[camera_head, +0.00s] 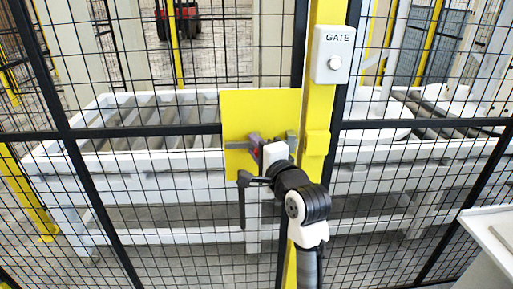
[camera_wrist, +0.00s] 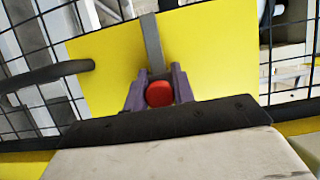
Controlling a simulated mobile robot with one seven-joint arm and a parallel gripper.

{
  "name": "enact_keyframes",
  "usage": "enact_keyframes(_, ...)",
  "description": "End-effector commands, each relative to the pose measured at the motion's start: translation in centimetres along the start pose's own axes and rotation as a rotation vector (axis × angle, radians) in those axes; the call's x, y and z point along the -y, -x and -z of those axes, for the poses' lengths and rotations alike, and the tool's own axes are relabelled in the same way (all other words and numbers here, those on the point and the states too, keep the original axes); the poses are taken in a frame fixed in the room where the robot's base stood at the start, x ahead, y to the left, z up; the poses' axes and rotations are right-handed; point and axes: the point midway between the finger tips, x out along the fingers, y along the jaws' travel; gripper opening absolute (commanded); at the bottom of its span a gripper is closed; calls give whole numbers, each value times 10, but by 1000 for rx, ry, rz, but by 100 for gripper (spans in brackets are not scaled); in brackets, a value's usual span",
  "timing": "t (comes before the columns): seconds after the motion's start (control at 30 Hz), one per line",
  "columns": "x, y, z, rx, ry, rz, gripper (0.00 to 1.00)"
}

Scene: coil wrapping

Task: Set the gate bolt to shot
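The gate bolt is a flat grey bar (camera_head: 238,147) lying level across a yellow plate (camera_head: 262,108) on the mesh gate; the bar also shows in the wrist view (camera_wrist: 152,42). A round red knob (camera_wrist: 159,93) sits on the bolt's line. My gripper (camera_head: 257,143) is at the plate, and its two purple-grey fingers (camera_wrist: 159,82) flank the knob closely, looking shut on it. A grey fitting (camera_head: 291,141) shows at the plate's right edge beside the yellow post. My gripper hides the bar's middle, so I cannot see whether its right end enters the fitting.
A black handle (camera_head: 242,205) hangs below the plate and shows left in the wrist view (camera_wrist: 60,73). The yellow post (camera_head: 318,110) carries a grey GATE box (camera_head: 335,53) with a round button. Black mesh spans both sides; a white conveyor (camera_head: 130,185) stands behind it.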

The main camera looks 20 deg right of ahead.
Motion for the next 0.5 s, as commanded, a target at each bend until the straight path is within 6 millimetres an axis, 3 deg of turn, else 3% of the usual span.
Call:
enact_keyframes(0.1, 0, 0, 0, 0, 0, 0, 0)
enact_keyframes(0.27, 0, 0, 1, -1, 0, 0, 0)
enact_keyframes(0.5, 0, 13, 35, -5, -2, -3, 0)
